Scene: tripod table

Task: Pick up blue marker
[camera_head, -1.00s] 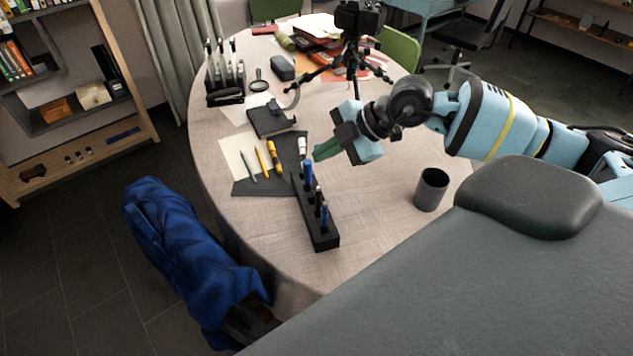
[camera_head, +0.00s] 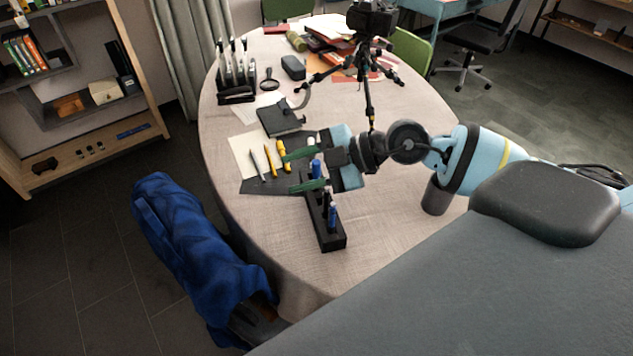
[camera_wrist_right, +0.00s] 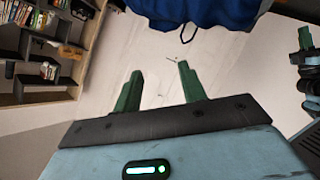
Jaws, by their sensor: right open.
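My right gripper (camera_head: 302,170) has its green fingers spread over the rear part of the black marker holder (camera_head: 332,243). Another blue marker (camera_head: 332,217) stands near the holder's front. In the right wrist view the open fingers (camera_wrist_right: 159,82) have no marker visible between them. Part of what looks like my left gripper (camera_wrist_right: 305,40) shows at that view's right edge; its jaws are unclear.
A notepad (camera_head: 281,118), yellow pens (camera_head: 269,151) and a dark sheet (camera_head: 262,186) lie behind and left of the holder. A tripod with a camera (camera_head: 370,18) stands behind my arm. A dark cup (camera_head: 436,197) is to the right. The table's front is clear (camera_head: 290,235).

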